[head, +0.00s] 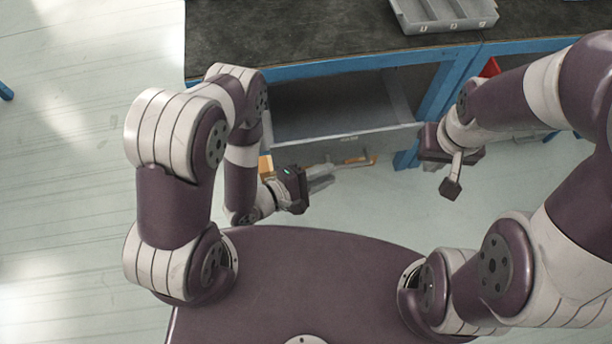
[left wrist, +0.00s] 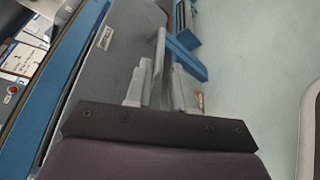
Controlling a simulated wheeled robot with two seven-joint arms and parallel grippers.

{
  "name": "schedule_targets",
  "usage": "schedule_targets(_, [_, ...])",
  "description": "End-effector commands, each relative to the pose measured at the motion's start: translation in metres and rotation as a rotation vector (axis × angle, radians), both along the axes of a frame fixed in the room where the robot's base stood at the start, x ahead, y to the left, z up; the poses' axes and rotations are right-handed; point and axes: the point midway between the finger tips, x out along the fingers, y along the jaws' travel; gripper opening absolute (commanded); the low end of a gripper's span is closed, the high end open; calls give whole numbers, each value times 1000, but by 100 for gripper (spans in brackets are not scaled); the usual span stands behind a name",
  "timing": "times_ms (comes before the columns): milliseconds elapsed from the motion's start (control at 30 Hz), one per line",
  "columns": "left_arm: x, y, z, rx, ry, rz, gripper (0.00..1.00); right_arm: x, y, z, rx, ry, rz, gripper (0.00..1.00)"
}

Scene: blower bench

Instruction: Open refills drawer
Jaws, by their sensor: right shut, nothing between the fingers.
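The grey drawer (head: 385,144) under the bench stands pulled out, its dark interior showing behind the front panel. The front bears a small label, unreadable here; this front also fills the middle of the left wrist view (left wrist: 112,70). A grey bar handle (left wrist: 159,52) stands off the front. My left gripper (head: 328,176) is at the drawer front; in the left wrist view its fingers (left wrist: 162,80) are apart, one on each side of the handle, with a gap showing on one side. My right gripper (head: 451,188) is shut and empty, right of the drawer and apart from it.
The dark bench top (head: 300,32) has a blue frame and carries a grey compartment tray (head: 445,14). A blue leg (head: 436,98) stands right of the drawer. A red thing (head: 490,68) shows beyond it.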

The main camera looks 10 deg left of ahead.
Motion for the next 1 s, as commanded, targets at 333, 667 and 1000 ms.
schedule_targets(333, [-30,42,12,-1,2,5,23,0,0,16,0,0,0,0])
schedule_targets(667, [-34,45,12,-1,-1,0,23,0,0,16,0,0,0,0])
schedule_targets(1000, [-34,45,12,-1,-1,0,23,0,0,16,0,0,0,0])
